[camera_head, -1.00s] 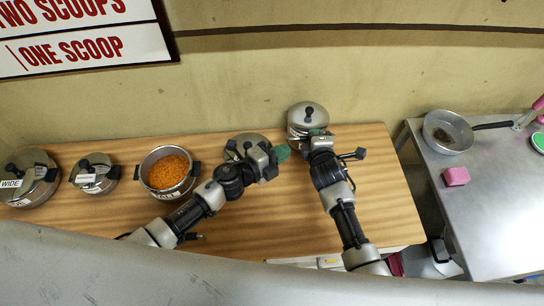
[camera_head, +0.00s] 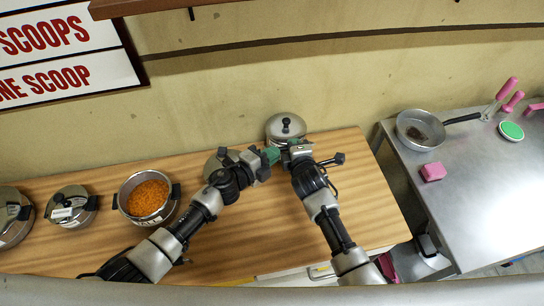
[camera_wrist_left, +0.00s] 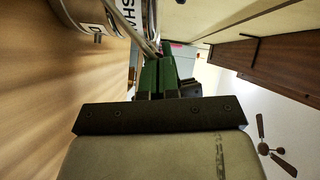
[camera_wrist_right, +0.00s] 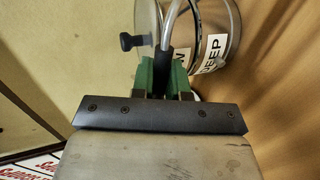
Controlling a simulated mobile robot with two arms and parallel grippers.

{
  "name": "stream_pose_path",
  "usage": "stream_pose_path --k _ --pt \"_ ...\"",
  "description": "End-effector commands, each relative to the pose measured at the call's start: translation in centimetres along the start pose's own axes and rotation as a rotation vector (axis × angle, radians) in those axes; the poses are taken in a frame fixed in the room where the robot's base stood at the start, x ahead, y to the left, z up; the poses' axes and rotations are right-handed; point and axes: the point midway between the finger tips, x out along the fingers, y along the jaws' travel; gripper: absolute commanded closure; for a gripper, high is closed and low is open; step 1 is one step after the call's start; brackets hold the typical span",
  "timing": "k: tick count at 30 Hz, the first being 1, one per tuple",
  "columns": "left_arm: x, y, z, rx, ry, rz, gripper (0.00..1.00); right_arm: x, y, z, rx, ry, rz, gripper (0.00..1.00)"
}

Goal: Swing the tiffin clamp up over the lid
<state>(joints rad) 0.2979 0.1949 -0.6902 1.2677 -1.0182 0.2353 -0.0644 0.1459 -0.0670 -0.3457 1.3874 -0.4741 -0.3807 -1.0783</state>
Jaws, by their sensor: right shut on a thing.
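The steel tiffin (camera_head: 283,128) stands near the wall at the back of the wooden counter, its lid on with a black knob. In the right wrist view its knob (camera_wrist_right: 130,41) and a "DEEP" label show. My right gripper (camera_wrist_right: 163,75) is shut on the black grip of the clamp (camera_wrist_right: 163,62), whose bent metal rods run along the tiffin's side. My left gripper (camera_head: 271,155) is at the tiffin's front left; in the left wrist view its green fingers (camera_wrist_left: 158,72) are together with nothing seen between them. The tiffin's labelled side (camera_wrist_left: 110,15) is just above them.
A lidded pot (camera_head: 217,163) sits partly behind my left arm. A pot of orange food (camera_head: 148,198) and lidded pots (camera_head: 68,208) stand left. A metal table (camera_head: 470,190) with a pan (camera_head: 419,130) and pink block (camera_head: 432,172) is right, across a gap.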

Motion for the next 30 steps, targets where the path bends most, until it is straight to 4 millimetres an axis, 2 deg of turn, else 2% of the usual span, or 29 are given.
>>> stream_pose_path --k 1,3,4,9,20,23,30 --pt "0.1 -0.4 0.2 0.002 -0.006 -0.007 1.0 -0.2 -0.3 -0.7 -0.001 0.012 -0.005 1.0" --pt "0.2 -0.5 0.2 0.002 -0.006 -0.008 1.0 -0.2 -0.4 -0.8 0.0 0.014 -0.005 1.0" --pt "0.2 -0.5 0.2 0.002 -0.006 -0.008 1.0 -0.2 -0.4 -0.8 0.0 0.014 -0.006 0.84" --pt "0.2 -0.4 0.1 0.001 -0.005 -0.008 1.0 -0.2 -0.4 -0.7 0.0 0.013 -0.005 0.6" --pt "0.1 -0.3 0.1 0.001 -0.003 -0.005 1.0 -0.6 -0.3 -0.5 -0.001 0.009 -0.003 0.6" --pt "0.1 -0.2 0.1 0.001 -0.003 -0.005 1.0 -1.7 -0.3 -0.5 -0.001 0.009 -0.003 0.6" --pt "0.1 -0.2 0.1 0.001 -0.003 -0.004 1.0 -6.3 -0.4 -0.5 0.0 0.01 -0.005 0.6"
